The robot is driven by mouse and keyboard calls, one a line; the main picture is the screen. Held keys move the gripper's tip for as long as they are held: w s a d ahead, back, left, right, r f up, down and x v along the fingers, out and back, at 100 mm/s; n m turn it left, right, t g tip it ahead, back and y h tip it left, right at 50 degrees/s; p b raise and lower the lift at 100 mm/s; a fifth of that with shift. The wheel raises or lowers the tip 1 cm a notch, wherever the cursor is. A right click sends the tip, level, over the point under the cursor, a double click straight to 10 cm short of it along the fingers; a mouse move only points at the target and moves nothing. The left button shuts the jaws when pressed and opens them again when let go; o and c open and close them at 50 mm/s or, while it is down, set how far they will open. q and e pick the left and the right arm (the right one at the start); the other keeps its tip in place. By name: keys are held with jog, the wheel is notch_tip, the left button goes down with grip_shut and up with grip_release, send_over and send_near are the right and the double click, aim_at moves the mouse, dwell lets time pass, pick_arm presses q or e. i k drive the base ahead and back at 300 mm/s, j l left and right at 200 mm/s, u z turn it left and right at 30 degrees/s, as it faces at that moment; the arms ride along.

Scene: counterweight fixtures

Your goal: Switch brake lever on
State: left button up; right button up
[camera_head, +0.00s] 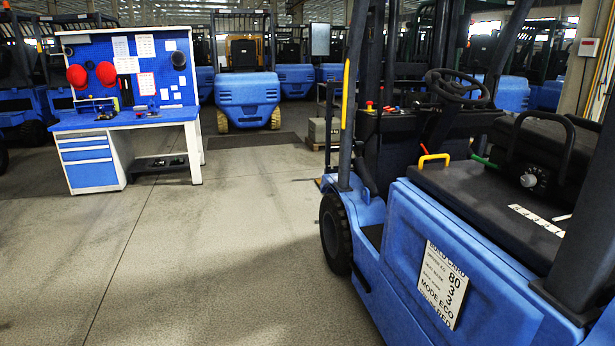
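A blue forklift (455,265) fills the right side of the head view. On its black side console (460,188) are a yellow bar-shaped handle (434,157) and a lever with a green grip (483,161), which slants up to the left. A dark dial (534,180) with a white pointer sits behind them. Small red and orange controls (370,105) are on the dash beside the black steering wheel (458,88). I cannot tell for certain which of these is the brake lever or what position it is in. Neither of my grippers shows.
A white card (441,284) with print including "80" and "MODE ECO" is on the forklift's side. Its dark pillars and rails (350,90) stand around the cab. A blue workbench (125,121) stands at left. The grey floor (220,230) between is clear. More forklifts (247,90) line the back.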

aim_at(382, 91)
jog(key=i+z, duration=0.35)
jog(key=i, duration=0.35)
jog(key=i+j+z, duration=0.3)
jog(key=i, duration=0.4)
jog(key=i+j+z, duration=0.15)
jog(key=i+j, duration=0.15)
jog(key=i+j+z, duration=0.1)
jog(key=i+j, duration=0.2)
jog(key=i+j+z, duration=0.15)
jog(key=i+j, duration=0.15)
jog(key=i+j+z, duration=0.15)
jog(key=i+j, duration=0.15)
jog(key=j, duration=0.15)
jog(key=i+j+z, duration=0.15)
jog(key=j, duration=0.25)
jog(key=i+j+z, duration=0.1)
jog(key=i+j, duration=0.2)
jog(key=j, duration=0.15)
